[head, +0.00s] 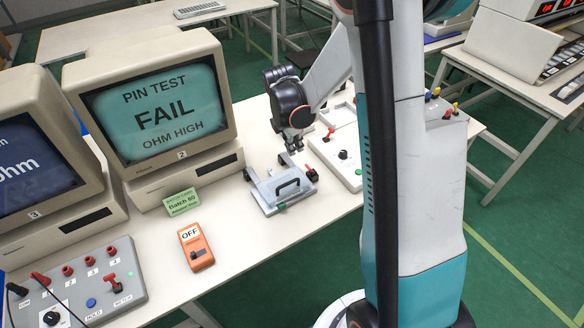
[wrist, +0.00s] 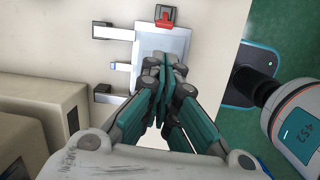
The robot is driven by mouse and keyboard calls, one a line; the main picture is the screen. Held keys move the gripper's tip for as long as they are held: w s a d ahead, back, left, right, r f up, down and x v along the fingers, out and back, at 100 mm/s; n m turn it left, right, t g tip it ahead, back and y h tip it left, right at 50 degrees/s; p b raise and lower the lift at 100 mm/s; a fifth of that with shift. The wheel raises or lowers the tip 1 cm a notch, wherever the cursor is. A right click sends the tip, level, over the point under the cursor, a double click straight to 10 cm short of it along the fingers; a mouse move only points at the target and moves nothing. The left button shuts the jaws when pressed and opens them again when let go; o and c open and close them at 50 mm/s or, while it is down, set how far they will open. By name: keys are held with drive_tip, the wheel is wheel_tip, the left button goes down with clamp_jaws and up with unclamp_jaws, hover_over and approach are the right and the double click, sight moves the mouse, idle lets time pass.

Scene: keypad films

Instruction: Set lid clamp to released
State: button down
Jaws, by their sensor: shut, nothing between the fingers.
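A pale grey test fixture (head: 270,203) lies on the bench in the head view, its lid (head: 262,188) flat on top with a black handle (head: 288,188). The lid clamp (head: 309,170), red with a dark base, sits at the fixture's far right edge; in the wrist view the clamp (wrist: 165,16) is at the top edge. Whether it is latched is too small to tell. My gripper (head: 294,147) is shut and empty, behind and above the fixture in the head view. In the wrist view my gripper (wrist: 160,80) covers part of the fixture, hiding the handle.
Beside the fixture is a white panel (head: 345,176) with a knob and a red lever. A monitor (head: 155,110) shows PIN TEST FAIL.

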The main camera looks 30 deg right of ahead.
sight(301, 176)
drive_tip(key=shift+f+n, duration=0.5)
drive_tip(key=shift+f, duration=0.55)
drive_tip(key=shift+d+f, duration=0.1)
drive_tip(key=f+b, duration=0.1)
drive_tip(key=f, duration=0.2)
drive_tip(key=d+f+b, duration=0.1)
drive_tip(key=f, duration=0.2)
drive_tip(key=f+b, duration=0.1)
drive_tip(key=f, duration=0.2)
drive_tip(key=shift+d+f, duration=0.3)
drive_tip(key=shift+d, duration=0.1)
